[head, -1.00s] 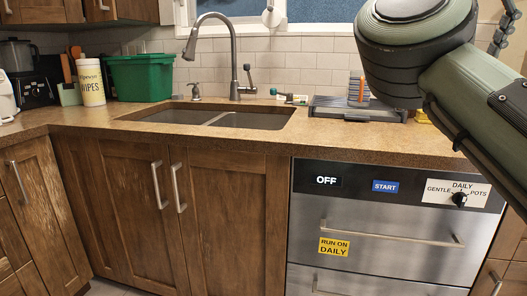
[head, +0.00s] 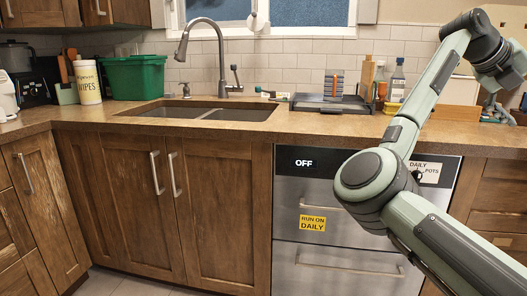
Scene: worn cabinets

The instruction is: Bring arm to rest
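My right arm comes in from the lower right of the head view, bends at a large dark and green joint in front of the dishwasher, and rises to the upper right. Its dark wrist is at the right edge, above the counter. The gripper end there is small and partly cut off, so I cannot tell whether its fingers are open or shut. I see nothing held. My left arm and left gripper are not in view.
The stone counter (head: 330,126) has a sink (head: 235,114), a green bin (head: 134,78), a wipes tub (head: 87,82) and a dark rack (head: 330,104). Bottles (head: 397,82) stand behind my arm. My arm partly covers the steel dishwasher (head: 310,190). Wooden cabinets (head: 225,205) stand left of it.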

